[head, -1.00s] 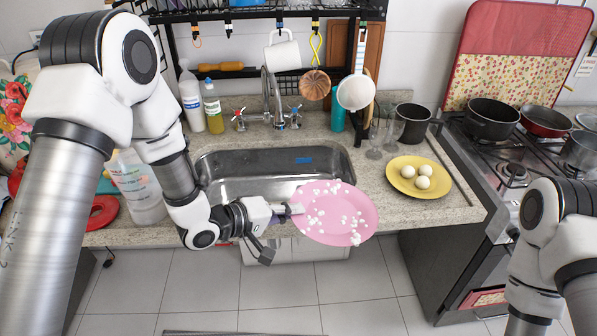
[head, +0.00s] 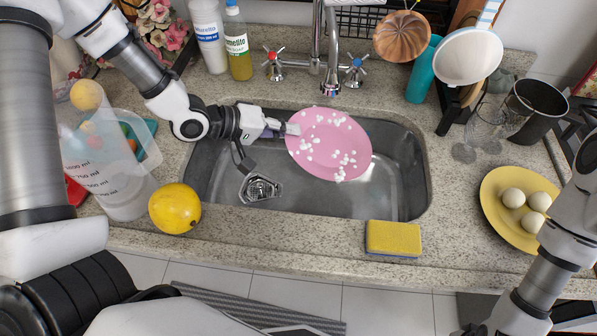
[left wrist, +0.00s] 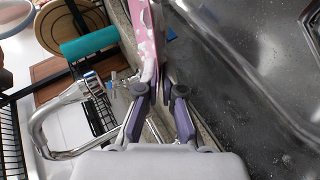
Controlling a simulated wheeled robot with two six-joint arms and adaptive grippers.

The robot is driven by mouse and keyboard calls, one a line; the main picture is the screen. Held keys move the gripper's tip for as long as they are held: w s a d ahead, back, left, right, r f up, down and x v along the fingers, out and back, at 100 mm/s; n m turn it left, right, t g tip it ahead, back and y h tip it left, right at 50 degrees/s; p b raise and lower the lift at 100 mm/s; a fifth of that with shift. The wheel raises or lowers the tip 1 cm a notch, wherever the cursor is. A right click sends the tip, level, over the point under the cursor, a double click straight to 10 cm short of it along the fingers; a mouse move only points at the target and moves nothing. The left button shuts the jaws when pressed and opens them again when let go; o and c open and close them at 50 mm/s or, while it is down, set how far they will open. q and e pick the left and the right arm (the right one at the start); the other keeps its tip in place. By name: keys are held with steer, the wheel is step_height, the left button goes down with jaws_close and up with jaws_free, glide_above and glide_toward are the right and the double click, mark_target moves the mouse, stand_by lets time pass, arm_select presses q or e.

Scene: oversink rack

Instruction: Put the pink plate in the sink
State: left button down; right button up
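The pink plate (head: 328,145), with white specks on its face, is over the sink basin (head: 398,190) in the head view. My left gripper (head: 290,130) is shut on the plate's left edge. In the left wrist view the plate (left wrist: 148,45) shows nearly edge-on between the fingers (left wrist: 160,97). The plate seems held above the basin floor; the exact height cannot be told. The metal sink is otherwise empty but for its drain strainer (head: 260,188). Part of my right arm shows at the right edge; its gripper is out of view.
The faucet (head: 331,80) stands behind the sink, close to the plate. A yellow sponge (head: 393,238) lies on the front counter. A yellow fruit (head: 175,208) and a clear jug (head: 105,165) are left. A yellow plate with eggs (head: 497,222) is right.

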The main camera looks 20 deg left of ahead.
arm_select(q)
steer(key=f, duration=1.3)
steer(key=shift+s+d+b, duration=0.25)
steer(key=shift+b, duration=0.15)
steer(key=shift+w+d+r, duration=0.2)
steer(key=shift+d+r, duration=0.05)
steer(key=w+d, duration=0.1)
steer(key=w+d+p, duration=0.1)
steer(key=d, duration=0.1)
steer(key=shift+f, duration=0.55)
steer(key=shift+a, duration=0.2)
steer(key=shift+f, duration=0.1)
steer(key=c, duration=1.3)
jaws_free()
